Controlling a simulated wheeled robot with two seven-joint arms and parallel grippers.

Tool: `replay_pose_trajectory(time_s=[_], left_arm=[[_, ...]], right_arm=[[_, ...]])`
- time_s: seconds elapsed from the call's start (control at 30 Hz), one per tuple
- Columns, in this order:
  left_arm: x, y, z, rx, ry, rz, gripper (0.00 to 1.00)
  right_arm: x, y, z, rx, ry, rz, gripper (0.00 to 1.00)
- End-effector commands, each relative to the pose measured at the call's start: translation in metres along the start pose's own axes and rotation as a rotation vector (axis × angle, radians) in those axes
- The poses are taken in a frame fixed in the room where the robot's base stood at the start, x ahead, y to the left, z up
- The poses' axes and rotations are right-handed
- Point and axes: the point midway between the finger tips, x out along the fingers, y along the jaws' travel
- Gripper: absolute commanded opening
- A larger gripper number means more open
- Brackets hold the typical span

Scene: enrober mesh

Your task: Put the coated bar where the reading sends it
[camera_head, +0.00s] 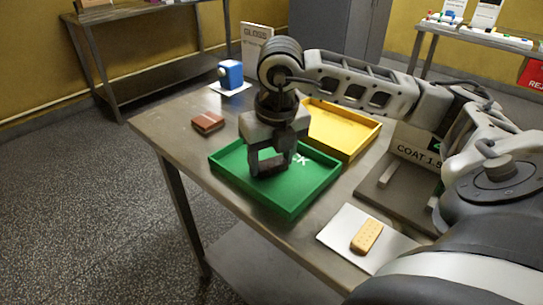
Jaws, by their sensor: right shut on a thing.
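My right gripper (270,166) reaches down over the green tray (290,207). Its jaws are shut on a small dark bar (271,168), mostly hidden between the fingers. The bar is in or just above the tray; I cannot tell whether it touches the floor. White lettering on the tray floor is partly covered, with a "K" showing. The yellow tray (363,142) stands behind it to the right, partly behind my arm. A blue device (230,73) stands on a white pad at the table's far end, near a "GLOSS" sign (256,35). No reading is legible. My left gripper is out of view.
A reddish-brown block (208,122) lies on the table (165,125) left of the green tray. A plain biscuit (367,236) lies on a white sheet (338,228) at the front right. Other tables stand behind.

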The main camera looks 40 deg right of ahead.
Motion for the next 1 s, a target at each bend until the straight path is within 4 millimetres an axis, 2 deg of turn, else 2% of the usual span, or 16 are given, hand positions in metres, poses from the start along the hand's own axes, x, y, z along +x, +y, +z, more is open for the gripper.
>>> replay_pose_trajectory(time_s=[0.07,0.1,0.17,0.43,0.57,0.67,1.0], left_arm=[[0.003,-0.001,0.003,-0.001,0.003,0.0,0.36],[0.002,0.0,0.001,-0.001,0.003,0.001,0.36],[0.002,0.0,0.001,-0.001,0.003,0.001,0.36],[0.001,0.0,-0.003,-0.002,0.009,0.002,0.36],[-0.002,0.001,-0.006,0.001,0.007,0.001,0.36],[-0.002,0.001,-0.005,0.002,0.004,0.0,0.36],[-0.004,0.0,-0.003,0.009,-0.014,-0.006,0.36]], right_arm=[[0.005,0.0,-0.001,0.0,0.0,0.001,0.43],[0.003,0.0,-0.001,0.0,0.0,0.001,0.64],[0.003,0.0,-0.001,0.0,0.0,0.001,0.77],[0.002,0.0,0.0,0.0,0.0,0.001,0.77],[-0.006,0.001,0.001,0.0,-0.002,0.002,0.77],[-0.022,0.001,0.001,0.0,-0.005,0.004,0.77],[-0.095,0.001,0.001,-0.002,-0.005,0.004,0.77]])
